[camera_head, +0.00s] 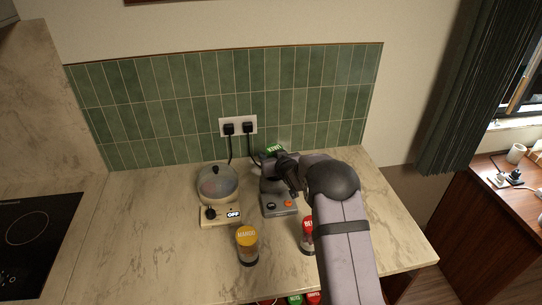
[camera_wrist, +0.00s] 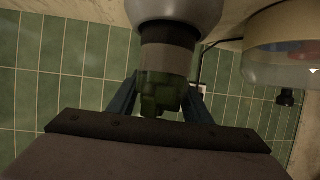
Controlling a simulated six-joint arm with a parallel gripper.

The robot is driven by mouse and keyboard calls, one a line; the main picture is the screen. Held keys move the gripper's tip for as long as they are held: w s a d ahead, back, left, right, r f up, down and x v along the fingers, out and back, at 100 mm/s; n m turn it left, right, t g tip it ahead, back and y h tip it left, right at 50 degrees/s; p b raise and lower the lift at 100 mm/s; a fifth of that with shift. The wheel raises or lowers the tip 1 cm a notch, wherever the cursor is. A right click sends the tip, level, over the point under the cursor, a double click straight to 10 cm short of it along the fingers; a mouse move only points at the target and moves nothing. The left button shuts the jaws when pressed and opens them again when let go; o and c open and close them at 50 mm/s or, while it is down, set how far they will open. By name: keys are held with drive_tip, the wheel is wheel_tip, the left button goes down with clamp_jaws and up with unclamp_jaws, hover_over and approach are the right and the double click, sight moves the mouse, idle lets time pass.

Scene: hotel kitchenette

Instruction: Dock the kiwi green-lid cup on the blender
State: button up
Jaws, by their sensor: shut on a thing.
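The kiwi cup's green lid (camera_head: 272,150) shows in the head view above the back of the grey blender (camera_head: 280,205). Its lettering looks upside down. My gripper (camera_head: 281,163) is shut around this cup. In the wrist view, the cup's clear body with green pieces (camera_wrist: 160,92) is between the two blue fingers of my gripper (camera_wrist: 160,104). Its dark collar (camera_wrist: 168,34) meets or overlaps the rounded grey blender part (camera_wrist: 178,8) at the top of that view. I cannot tell whether the cup is seated or just above it. My arm hides part of the blender.
A cream cooker marked OFF (camera_head: 220,205) stands left of the blender. A mango cup (camera_head: 247,245) and a red-lid cup (camera_head: 307,236) stand in front, the latter partly behind my arm. Plugs in the wall socket (camera_head: 238,126) have hanging cords. The left counter is clear.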

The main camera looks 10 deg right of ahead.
drive_tip(key=shift+f+b, duration=0.5)
drive_tip(key=o, duration=1)
drive_tip(key=shift+f, duration=0.1)
drive_tip(key=shift+s, duration=0.1)
drive_tip(key=p+v, duration=0.2)
drive_tip(key=v, duration=0.9)
idle(0.7)
